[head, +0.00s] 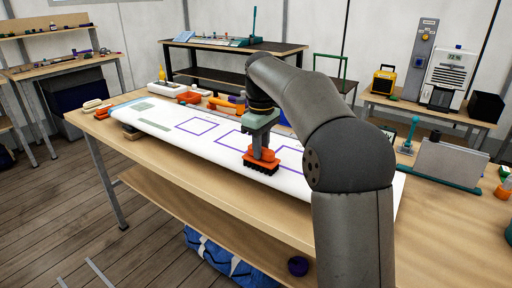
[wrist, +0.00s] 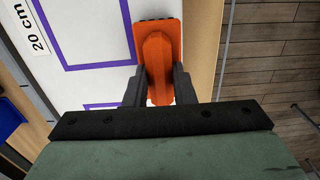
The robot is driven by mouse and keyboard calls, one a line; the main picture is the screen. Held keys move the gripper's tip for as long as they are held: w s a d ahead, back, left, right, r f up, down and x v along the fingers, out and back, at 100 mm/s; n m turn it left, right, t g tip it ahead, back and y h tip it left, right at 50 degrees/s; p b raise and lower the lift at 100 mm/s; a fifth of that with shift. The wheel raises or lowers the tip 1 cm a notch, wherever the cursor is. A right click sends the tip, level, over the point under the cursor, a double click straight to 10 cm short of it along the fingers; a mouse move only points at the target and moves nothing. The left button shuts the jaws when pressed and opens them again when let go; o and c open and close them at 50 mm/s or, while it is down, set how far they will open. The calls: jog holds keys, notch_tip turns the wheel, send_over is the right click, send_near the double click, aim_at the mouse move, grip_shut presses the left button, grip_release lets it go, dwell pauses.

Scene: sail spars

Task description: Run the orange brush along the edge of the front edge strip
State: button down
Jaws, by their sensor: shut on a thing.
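A long white panel (head: 208,149) with purple outlined rectangles lies on the wooden workbench. Its front edge faces the near side of the bench; I cannot make out a separate edge strip there. My gripper (head: 264,148) is shut on the orange brush (head: 262,161), which has dark bristles pointing down. The brush is at the panel's front edge, near the middle of its length; whether the bristles touch is unclear. In the wrist view, the orange brush (wrist: 157,45) sits between the fingers of my gripper (wrist: 158,88), over the white panel (wrist: 95,77) beside its edge.
Bare bench top (wrist: 202,45) runs along the panel's front edge, with floor beyond. A grey plate on a green base (head: 448,165) stands at the right. My arm covers the panel's right part.

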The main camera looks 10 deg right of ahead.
jog(key=shift+d, duration=0.1)
notch_tip(320, 180, up, 5)
jog(key=p, duration=0.5)
jog(key=shift+p, duration=0.3)
dwell(0.4)
